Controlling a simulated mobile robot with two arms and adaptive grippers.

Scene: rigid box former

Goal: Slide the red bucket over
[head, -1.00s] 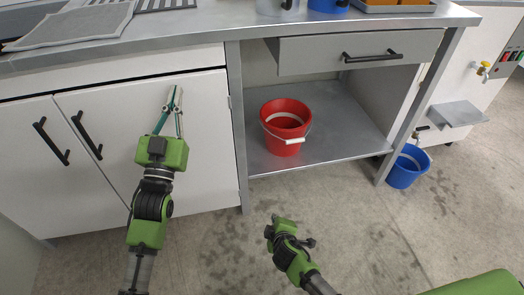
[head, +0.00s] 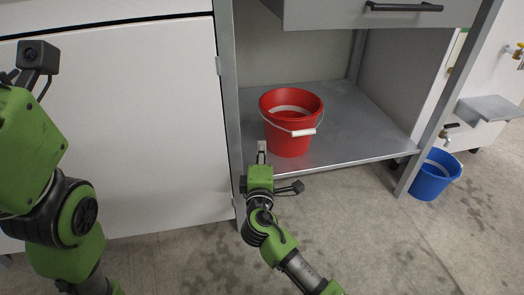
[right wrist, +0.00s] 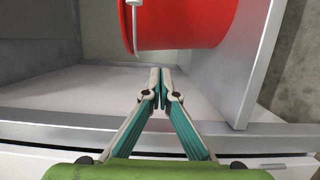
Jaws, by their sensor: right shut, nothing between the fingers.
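The red bucket (head: 290,130) stands upright on the metal lower shelf (head: 355,125) of the open bay, near its front left part. Its white-gripped wire handle hangs down on the front side. My right gripper (head: 262,148) is shut and empty, just left of the bucket's lower side at the shelf's front. In the right wrist view the shut fingertips (right wrist: 161,72) are a little apart from the red bucket wall (right wrist: 190,25) in the picture; touch cannot be told. My left arm shows at the left edge, but its fingers are out of frame.
A grey post (head: 227,110) and white cabinet door (head: 130,130) bound the bay on the left. A drawer (head: 375,14) hangs above. A blue bucket (head: 434,175) stands on the floor at right. The shelf right of the red bucket is clear.

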